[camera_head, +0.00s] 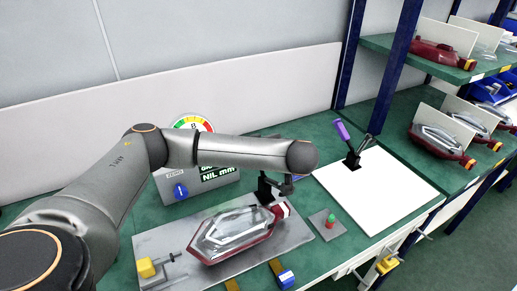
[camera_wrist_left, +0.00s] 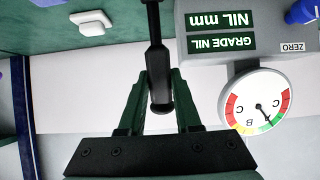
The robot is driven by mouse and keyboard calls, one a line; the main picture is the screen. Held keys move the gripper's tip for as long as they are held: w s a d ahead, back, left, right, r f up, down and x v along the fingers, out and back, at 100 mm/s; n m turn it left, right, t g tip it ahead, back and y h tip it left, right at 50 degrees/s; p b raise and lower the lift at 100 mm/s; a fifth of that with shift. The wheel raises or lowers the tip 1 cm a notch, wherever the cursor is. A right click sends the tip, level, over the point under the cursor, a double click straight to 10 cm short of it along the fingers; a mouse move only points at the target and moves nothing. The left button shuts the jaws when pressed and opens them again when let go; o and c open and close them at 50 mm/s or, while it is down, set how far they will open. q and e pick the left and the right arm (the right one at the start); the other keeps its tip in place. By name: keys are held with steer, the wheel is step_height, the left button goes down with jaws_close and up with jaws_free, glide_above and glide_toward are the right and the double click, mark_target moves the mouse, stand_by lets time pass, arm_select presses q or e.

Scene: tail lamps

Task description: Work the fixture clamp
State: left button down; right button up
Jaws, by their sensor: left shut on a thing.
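The tail lamp (camera_head: 235,235), clear with red edges, lies on a grey fixture plate (camera_head: 295,232). A black fixture clamp (camera_head: 268,188) stands at the plate's back right, partly covered by my left arm. In the left wrist view, my left gripper (camera_wrist_left: 160,92) is shut on a black clamp handle (camera_wrist_left: 155,58), whose rounded end sits between the green fingers. In the head view, my wrist hides most of this grip. A yellow-tipped clamp (camera_head: 147,268) is at the plate's left end. My right gripper is in neither view.
A gauge box (camera_head: 215,178) with a round dial stands behind the lamp and also shows in the wrist view (camera_wrist_left: 258,100). A purple-handled clamp (camera_head: 342,131) stands by a white board (camera_head: 385,195). A red-and-green button (camera_head: 330,221) is right of the plate. Shelves (camera_head: 400,50) hold more lamps.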

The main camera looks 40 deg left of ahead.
arm_select(q)
steer(key=c, duration=0.9)
jaws_free()
steer(key=shift+c, duration=0.2)
steer(key=o, duration=0.3)
steer(key=shift+o, duration=0.2)
steer(key=shift+s+d+r, duration=0.1)
steer(key=shift+d+r, duration=0.2)
steer(key=shift+d, duration=0.05)
steer(key=p+v, duration=0.5)
steer(key=v, duration=0.5)
steer(key=shift+r, duration=0.15)
steer(key=shift+s+d+r+p, duration=0.25)
steer(key=shift+s+d+p, duration=0.05)
steer(key=shift+s+d, duration=0.2)
steer(key=shift+w, duration=0.1)
